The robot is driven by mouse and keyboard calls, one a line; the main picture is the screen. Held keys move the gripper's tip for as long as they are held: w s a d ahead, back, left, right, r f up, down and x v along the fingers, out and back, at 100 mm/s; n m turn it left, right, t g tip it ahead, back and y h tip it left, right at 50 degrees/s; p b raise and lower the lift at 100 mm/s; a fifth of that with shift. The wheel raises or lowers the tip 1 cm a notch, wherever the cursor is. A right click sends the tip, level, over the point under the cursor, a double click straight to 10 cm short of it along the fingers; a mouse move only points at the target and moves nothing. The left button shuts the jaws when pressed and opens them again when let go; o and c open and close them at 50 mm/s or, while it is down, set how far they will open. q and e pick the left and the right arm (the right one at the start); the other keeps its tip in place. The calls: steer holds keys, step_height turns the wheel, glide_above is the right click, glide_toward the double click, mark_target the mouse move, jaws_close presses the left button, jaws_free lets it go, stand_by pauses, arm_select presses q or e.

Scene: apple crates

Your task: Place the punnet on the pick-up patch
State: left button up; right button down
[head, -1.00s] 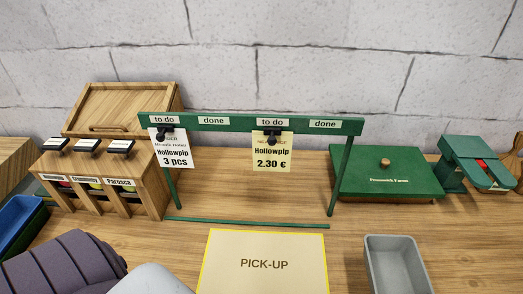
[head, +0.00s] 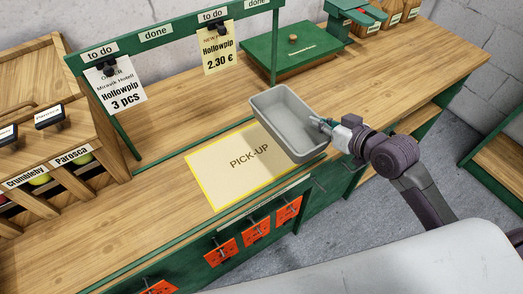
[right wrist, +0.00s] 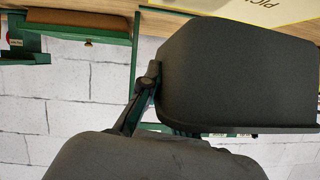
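The punnet (head: 288,122) is a grey, open tray with no contents visible. In the head view it covers the right end of the pick-up patch (head: 215,180), a pale yellow sheet, and part of the counter's front edge. It looks raised, but its exact height is unclear. My right gripper (head: 326,126) is at the punnet's right side, shut on its wall. In the right wrist view the punnet (right wrist: 235,75) is dark in shadow, with the gripper (right wrist: 150,85) at its edge. My left gripper is out of view.
A green sign frame (head: 160,35) with order cards stands behind the patch. A green-lidded box (head: 291,52) is at the back. A wooden apple crate rack (head: 70,165) stands at left. Orange tags (head: 256,232) hang on the counter front. The counter left of the patch is clear.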

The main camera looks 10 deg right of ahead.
mark_target(300, 135)
steer(key=a, duration=0.1)
steer(key=a+f, duration=0.1)
steer(key=a, duration=0.1)
steer(key=a+f+p, duration=0.1)
steer(key=shift+w+a, duration=0.15)
steer(key=shift+w, duration=0.25)
steer(key=a+f, duration=0.1)
steer(key=a, duration=0.1)
steer(key=a+f, duration=0.1)
steer(key=a, duration=0.1)
steer(key=w+a+f, duration=0.1)
steer(key=shift+a+f+p, duration=0.3)
steer(key=shift+a+p, duration=0.1)
steer(key=shift+a+f, duration=0.1)
steer(key=shift+f, duration=0.1)
step_height(300, 135, down, 4)
steer(key=shift+r, duration=0.1)
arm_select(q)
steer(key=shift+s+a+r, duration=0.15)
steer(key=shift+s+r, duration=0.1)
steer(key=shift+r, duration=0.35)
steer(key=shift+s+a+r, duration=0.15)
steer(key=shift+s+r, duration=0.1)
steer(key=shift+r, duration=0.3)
arm_select(e)
steer(key=shift+f, duration=0.2)
steer(key=c, duration=1.3)
jaws_free()
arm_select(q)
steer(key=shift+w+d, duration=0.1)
